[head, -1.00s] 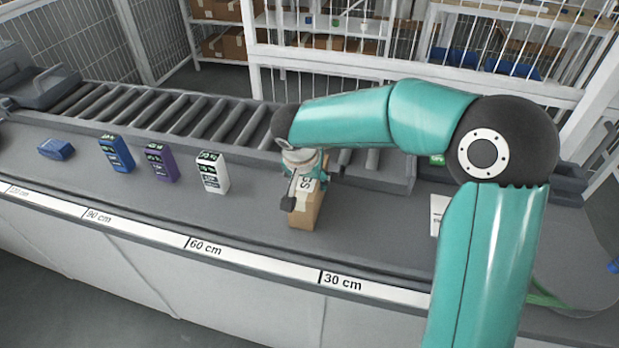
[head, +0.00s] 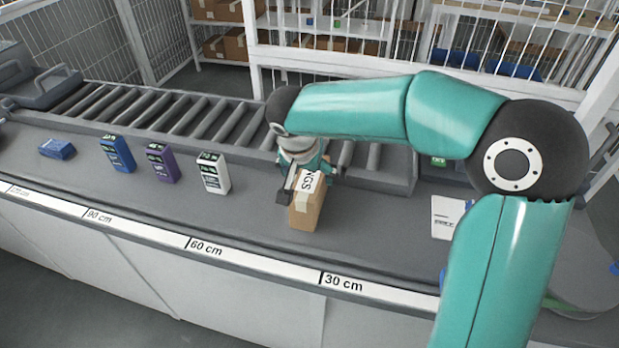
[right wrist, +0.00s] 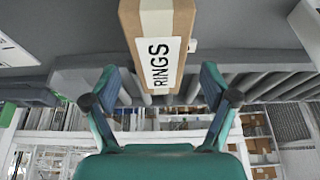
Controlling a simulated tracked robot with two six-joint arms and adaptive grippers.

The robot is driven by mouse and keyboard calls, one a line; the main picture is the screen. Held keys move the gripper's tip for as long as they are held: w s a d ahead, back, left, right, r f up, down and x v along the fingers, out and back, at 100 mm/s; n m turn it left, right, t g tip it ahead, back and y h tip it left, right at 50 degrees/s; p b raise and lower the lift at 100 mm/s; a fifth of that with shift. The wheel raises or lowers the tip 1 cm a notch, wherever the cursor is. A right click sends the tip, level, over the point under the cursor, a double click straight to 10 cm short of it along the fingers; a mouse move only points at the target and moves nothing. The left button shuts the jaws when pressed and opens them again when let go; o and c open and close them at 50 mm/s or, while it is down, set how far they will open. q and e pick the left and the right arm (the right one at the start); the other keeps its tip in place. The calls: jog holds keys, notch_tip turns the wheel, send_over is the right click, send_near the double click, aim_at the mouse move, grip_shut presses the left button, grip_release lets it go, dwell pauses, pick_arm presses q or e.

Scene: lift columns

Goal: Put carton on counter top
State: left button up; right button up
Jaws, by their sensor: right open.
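The brown cardboard carton (head: 308,210) with a white label stands upright on the grey counter top (head: 240,225), near the 30 to 60 cm marks. It also shows in the right wrist view (right wrist: 160,25), its label reading "RINGS". My right gripper (head: 292,190) is just behind and left of the carton in the head view, partly hidden by it. In the right wrist view the fingers (right wrist: 155,88) are spread wide, empty, with the carton beyond their tips. My left gripper is not in view.
White (head: 213,173), purple (head: 161,163) and blue (head: 117,154) boxes stand left on the counter, with a blue block (head: 56,149) lying farther left. A roller conveyor (head: 170,115) runs behind. A white card (head: 447,216) lies right. The counter's front strip is clear.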

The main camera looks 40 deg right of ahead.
jog(key=v, duration=0.8)
